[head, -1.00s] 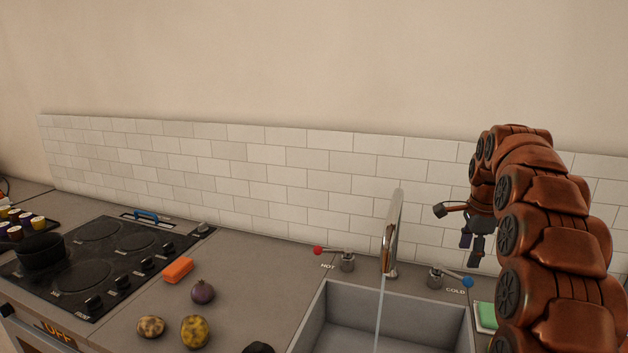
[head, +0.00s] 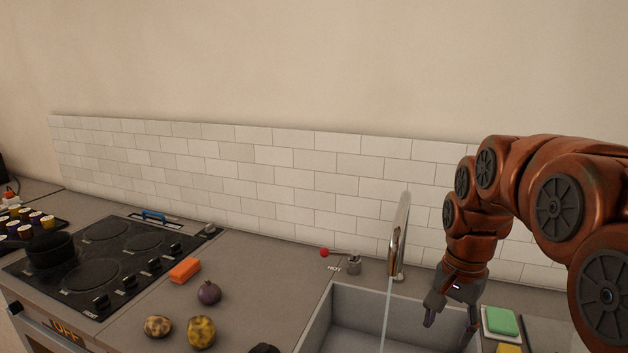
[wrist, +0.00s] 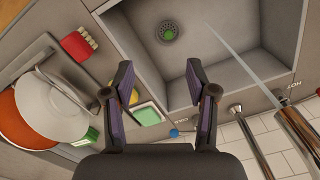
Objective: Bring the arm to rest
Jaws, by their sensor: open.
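My gripper (head: 450,322) hangs over the right part of the sink (head: 318,318), fingers pointing down. In the wrist view my gripper (wrist: 160,95) is open, with nothing between its two fingers. The sink basin (wrist: 232,70) and its green drain (wrist: 167,32) lie beyond the fingertips. The brown arm bends over from the right side of the head view. The cold tap handle is mostly hidden behind the arm in the head view.
Water runs from the faucet (head: 399,235) left of my gripper. A green sponge (head: 502,321) lies right of the sink. Plates (wrist: 45,105) and a red brush (wrist: 77,46) show in the wrist view. An orange block (head: 185,271) and several fruits (head: 201,332) lie on the left counter.

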